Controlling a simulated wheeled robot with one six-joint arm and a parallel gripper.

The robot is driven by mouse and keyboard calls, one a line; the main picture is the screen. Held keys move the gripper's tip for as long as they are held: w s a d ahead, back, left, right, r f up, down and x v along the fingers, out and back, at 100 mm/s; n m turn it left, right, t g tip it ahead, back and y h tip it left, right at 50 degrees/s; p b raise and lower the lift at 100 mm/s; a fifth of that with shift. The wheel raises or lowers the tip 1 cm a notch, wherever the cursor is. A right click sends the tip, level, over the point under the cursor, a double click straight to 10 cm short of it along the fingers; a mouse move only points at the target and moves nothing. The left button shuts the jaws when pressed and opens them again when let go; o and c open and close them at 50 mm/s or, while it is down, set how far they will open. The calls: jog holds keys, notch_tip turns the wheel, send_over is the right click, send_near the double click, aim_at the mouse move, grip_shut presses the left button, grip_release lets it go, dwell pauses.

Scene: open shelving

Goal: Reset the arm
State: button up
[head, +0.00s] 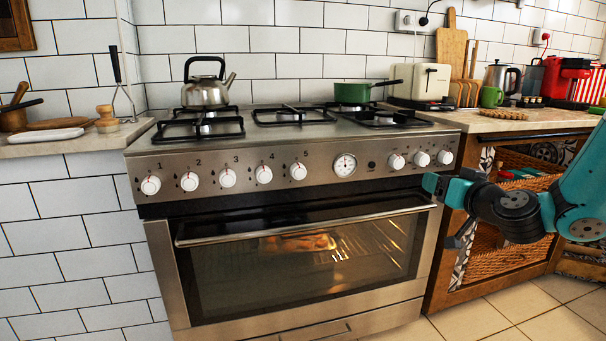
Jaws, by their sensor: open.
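My arm reaches in from the right edge of the head view, with teal and black links, folded in front of the cabinet beside the oven. My gripper (456,243) is the dark part hanging below the wrist, close to the right edge of the oven door. It is open, with nothing seen in it. The wrist hides part of its upper side. The oven (300,262) is steel, with its door shut and its inside lit. Food on a tray shows dimly through the glass.
A kettle (206,92) and a green pan (351,93) stand on the hob. A toaster (424,82), a green mug (490,97) and other items crowd the right counter. Wicker baskets (497,255) fill the cabinet behind my arm. Tiled floor (520,303) is clear at lower right.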

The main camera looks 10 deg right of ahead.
jog(key=s+a+n+g+y, duration=0.3)
jog(key=a+g+y, duration=0.1)
jog(key=a, duration=0.7)
jog(key=s+a+n+g+y, duration=0.3)
jog(key=a+n+y, duration=0.1)
jog(key=a, duration=0.7)
jog(key=s+a+f+n+g+h, duration=0.1)
jog(key=s+a+g, duration=0.15)
jog(key=s, duration=0.55)
jog(key=s+a+n+g+h, duration=0.1)
jog(key=s+a+g, duration=0.1)
jog(key=s+g, duration=0.35)
jog(key=s+a+f+g+h, duration=0.1)
jog(key=s+a+g+h, duration=0.1)
jog(key=s, duration=0.7)
notch_tip(320, 180, up, 33)
jog(key=p, duration=3.3)
jog(key=shift+a+r+p, duration=0.15)
jog(key=shift+p, duration=0.2)
